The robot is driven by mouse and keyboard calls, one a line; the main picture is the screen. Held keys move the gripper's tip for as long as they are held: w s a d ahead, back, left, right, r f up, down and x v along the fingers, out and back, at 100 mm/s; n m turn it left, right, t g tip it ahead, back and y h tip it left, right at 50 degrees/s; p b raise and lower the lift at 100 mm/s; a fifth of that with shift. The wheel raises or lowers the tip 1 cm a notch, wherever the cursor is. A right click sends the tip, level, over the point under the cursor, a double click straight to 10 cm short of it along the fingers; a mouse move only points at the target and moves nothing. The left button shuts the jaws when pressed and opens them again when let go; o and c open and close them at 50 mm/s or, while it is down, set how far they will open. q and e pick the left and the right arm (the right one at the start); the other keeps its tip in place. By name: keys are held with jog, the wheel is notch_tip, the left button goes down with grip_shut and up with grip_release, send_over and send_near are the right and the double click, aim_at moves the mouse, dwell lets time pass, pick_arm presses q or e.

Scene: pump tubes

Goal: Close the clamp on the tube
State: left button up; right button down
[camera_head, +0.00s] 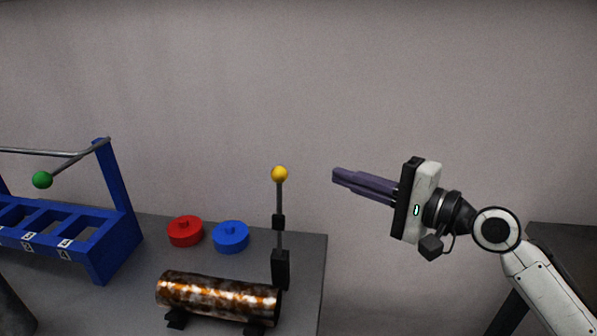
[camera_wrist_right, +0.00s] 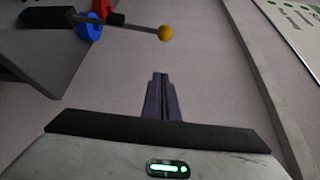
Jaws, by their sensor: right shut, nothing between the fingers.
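A rusty metal tube (camera_head: 217,295) lies on black supports on the grey table. At its right end stands an upright dark clamp lever (camera_head: 280,240) with a yellow ball (camera_head: 280,173) on top. The ball also shows in the right wrist view (camera_wrist_right: 165,33), with its rod pointing left. My right gripper (camera_head: 336,177) is shut and empty, in the air to the right of the yellow ball and roughly level with it, clearly apart from it. Its purple fingers (camera_wrist_right: 160,76) lie together in the right wrist view. My left gripper does not show.
A blue rack (camera_head: 112,190) with slots, a grey bar and a green ball (camera_head: 42,180) stands at the left. Red (camera_head: 185,231) and blue (camera_head: 231,237) round caps lie behind the tube. The table (camera_head: 312,262) ends just right of the lever. A dark surface (camera_head: 565,245) is at the far right.

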aim_at(279, 174)
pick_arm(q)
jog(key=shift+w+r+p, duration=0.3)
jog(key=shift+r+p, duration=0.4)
pick_arm(e)
jog(key=w+a, duration=0.3)
jog(key=a, duration=0.6)
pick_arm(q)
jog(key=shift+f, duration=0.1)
pick_arm(e)
jog(key=shift+s+f, duration=0.1)
jog(key=shift+s, duration=0.05)
